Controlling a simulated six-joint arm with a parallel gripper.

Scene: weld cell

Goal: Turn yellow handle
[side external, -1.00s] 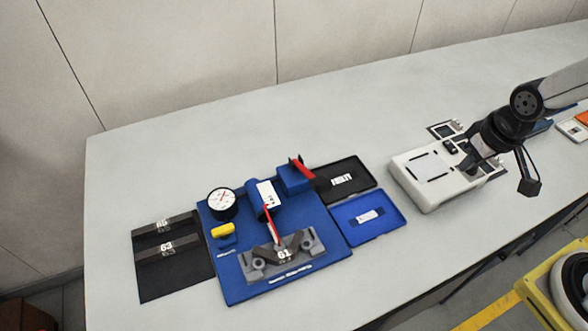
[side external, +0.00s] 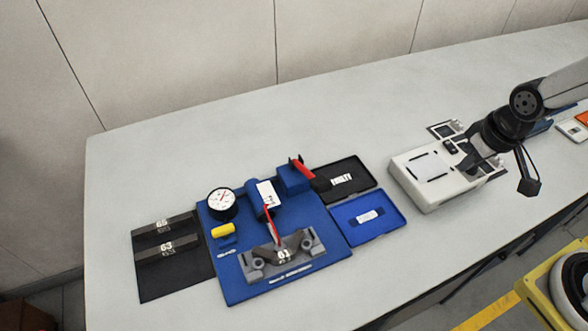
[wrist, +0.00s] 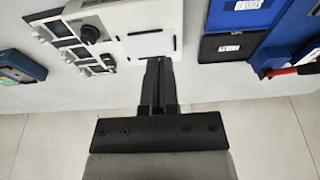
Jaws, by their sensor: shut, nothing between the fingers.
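The yellow handle (side external: 223,230) is a small rounded yellow piece on the left part of the blue fixture board (side external: 240,288), just below a round white dial gauge (side external: 222,203). It does not show in the wrist view. My gripper is far to the right of it, over the white device (side external: 425,190) in the side view. In the wrist view my gripper (wrist: 161,62) has its dark fingers together and empty, by the edge of the white device (wrist: 150,20).
The board holds a red lever (side external: 302,169) and a grey clamped part (side external: 256,268) labelled 61. Black plates (side external: 160,280) lie left of it. A black tray (side external: 362,180) and a blue tray (side external: 347,228) lie right. The bench behind (side external: 180,150) is clear.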

